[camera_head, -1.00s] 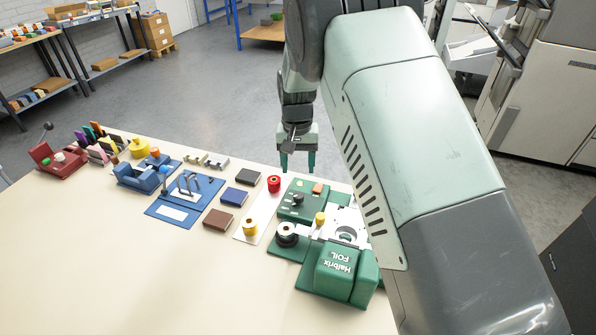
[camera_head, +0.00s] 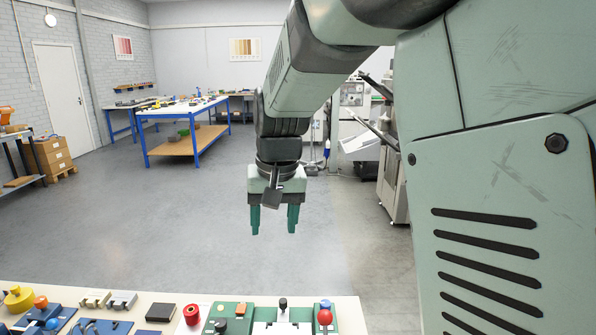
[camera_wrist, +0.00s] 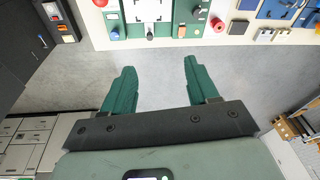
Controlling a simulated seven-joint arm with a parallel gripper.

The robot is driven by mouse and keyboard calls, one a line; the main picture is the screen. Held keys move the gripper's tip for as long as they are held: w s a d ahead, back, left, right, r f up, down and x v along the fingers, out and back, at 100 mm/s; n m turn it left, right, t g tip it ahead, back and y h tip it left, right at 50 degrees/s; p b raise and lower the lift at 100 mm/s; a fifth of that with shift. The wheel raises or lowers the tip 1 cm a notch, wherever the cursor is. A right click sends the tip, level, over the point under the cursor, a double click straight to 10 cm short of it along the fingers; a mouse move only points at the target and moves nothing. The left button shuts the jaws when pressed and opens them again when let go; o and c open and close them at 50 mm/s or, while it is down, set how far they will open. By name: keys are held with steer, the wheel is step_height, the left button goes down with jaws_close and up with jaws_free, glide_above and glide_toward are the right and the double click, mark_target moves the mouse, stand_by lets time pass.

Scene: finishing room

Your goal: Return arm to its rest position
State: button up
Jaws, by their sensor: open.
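My gripper (camera_head: 273,220) hangs with its two green fingers pointing down, apart and with nothing between them. In the head view it is seen above the grey floor, beyond the far edge of the workbench. In the wrist view my gripper (camera_wrist: 157,80) also shows its fingers spread, with bare floor between them and the bench edge past the tips. My arm runs from the gripper up and to the right, and hides much of the right side of the head view.
The cream workbench (camera_head: 345,309) lies at the bottom, with a green foil machine (camera_head: 235,323), a red spool (camera_head: 191,314) and a dark block (camera_head: 160,312) near its far edge. A blue-framed table (camera_head: 185,112) and cardboard boxes (camera_head: 50,155) stand farther off. The floor between is clear.

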steer(key=s+d+r+t, duration=0.2)
steer(key=s+d+r, duration=0.6)
steer(key=s+d, duration=0.4)
steer(key=s+d+m+t+h, duration=0.1)
steer(key=s+d, duration=0.2)
steer(key=s, duration=0.8)
steer(key=shift+s+d+f+m+t, duration=0.2)
steer(key=shift+d+f+m+t, duration=0.1)
steer(key=shift+d+f, duration=0.1)
